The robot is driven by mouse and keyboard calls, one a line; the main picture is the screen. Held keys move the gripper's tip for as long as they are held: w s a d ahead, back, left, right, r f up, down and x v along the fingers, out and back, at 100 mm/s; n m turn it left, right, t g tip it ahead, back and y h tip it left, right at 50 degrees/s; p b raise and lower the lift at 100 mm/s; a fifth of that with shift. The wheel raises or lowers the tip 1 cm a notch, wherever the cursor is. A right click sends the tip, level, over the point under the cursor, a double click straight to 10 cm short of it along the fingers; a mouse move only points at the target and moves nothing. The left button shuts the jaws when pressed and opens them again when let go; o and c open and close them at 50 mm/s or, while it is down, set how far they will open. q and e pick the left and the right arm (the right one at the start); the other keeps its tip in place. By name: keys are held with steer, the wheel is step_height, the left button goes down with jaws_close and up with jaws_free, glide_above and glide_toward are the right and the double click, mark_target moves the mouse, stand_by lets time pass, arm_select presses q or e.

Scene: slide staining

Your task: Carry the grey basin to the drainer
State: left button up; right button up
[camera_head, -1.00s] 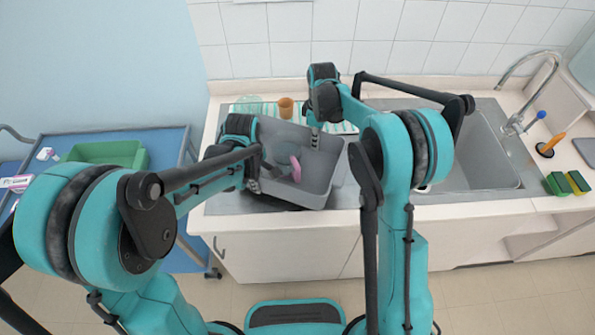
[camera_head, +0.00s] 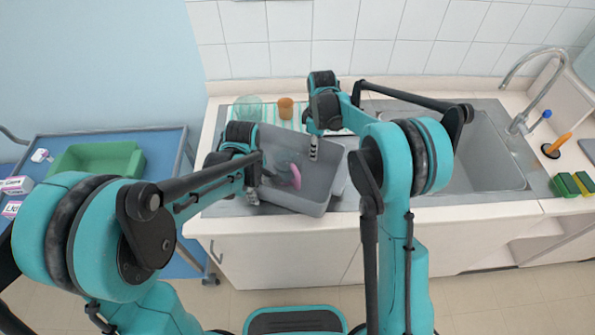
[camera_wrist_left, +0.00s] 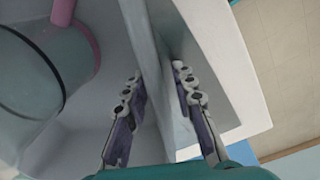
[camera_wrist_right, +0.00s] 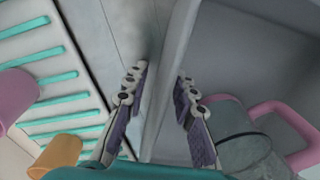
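The grey basin (camera_head: 318,176) is at the left part of the counter, over the metal surface beside the sink. A clear vessel with a pink handle (camera_head: 293,176) is inside it. My left gripper (camera_head: 251,195) is shut on the basin's wall at the left; the wall runs between its fingers in the left wrist view (camera_wrist_left: 160,88). My right gripper (camera_head: 313,150) is shut on the opposite wall, also between the fingers in the right wrist view (camera_wrist_right: 160,85). A white rack with teal bars (camera_wrist_right: 48,105), perhaps the drainer, lies behind the basin. I cannot tell whether the basin touches the counter.
A glass vessel (camera_head: 248,108) and an orange cup (camera_head: 286,108) stand behind the basin. The sink (camera_head: 480,150) with its tap (camera_head: 520,122) is to the right. A blue cart (camera_head: 165,150) with a green tray (camera_head: 98,160) stands at the left.

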steer(key=shift+r, duration=0.1)
arm_select(q)
step_height(320, 180, up, 12)
steer(key=shift+s, duration=0.25)
arm_select(e)
steer(key=r, duration=1.1)
steer(key=shift+w+d+r, duration=0.15)
steer(key=shift+w+r, duration=0.05)
steer(key=shift+r, duration=0.2)
arm_select(q)
steer(key=shift+a+f, duration=0.1)
